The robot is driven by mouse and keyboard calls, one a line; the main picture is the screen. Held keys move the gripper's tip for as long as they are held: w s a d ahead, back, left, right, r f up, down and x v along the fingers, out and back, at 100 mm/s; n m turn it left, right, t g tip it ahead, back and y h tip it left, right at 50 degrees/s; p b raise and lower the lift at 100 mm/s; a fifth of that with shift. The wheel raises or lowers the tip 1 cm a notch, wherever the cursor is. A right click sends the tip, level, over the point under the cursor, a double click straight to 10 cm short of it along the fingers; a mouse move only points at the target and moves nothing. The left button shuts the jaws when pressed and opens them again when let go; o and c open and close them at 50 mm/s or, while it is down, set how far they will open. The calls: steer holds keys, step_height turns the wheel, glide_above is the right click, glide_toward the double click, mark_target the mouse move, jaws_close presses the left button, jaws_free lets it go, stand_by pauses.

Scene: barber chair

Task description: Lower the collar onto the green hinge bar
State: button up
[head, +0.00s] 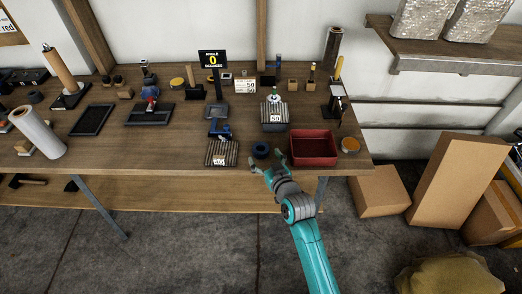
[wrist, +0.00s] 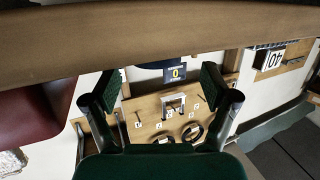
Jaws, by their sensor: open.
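A small green and white piece (head: 273,95) stands on a ribbed block labelled 50, farther back. I cannot tell whether it is the green hinge bar; no clear bar shows.
The wooden bench (head: 185,140) holds a red tray (head: 313,147), a ribbed block (head: 222,147) and a black angle sign reading 0 (head: 212,59). Cardboard boxes (head: 379,190) stand on the floor at right. The wrist view shows a wooden board (wrist: 150,125) with numbered hooks.

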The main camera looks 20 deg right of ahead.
mark_target(259, 145)
steer(key=x, duration=0.5)
steer(key=shift+d+r, duration=0.15)
steer(key=shift+d, duration=0.05)
steer(key=c, duration=1.3)
steer(key=shift+r, duration=0.1)
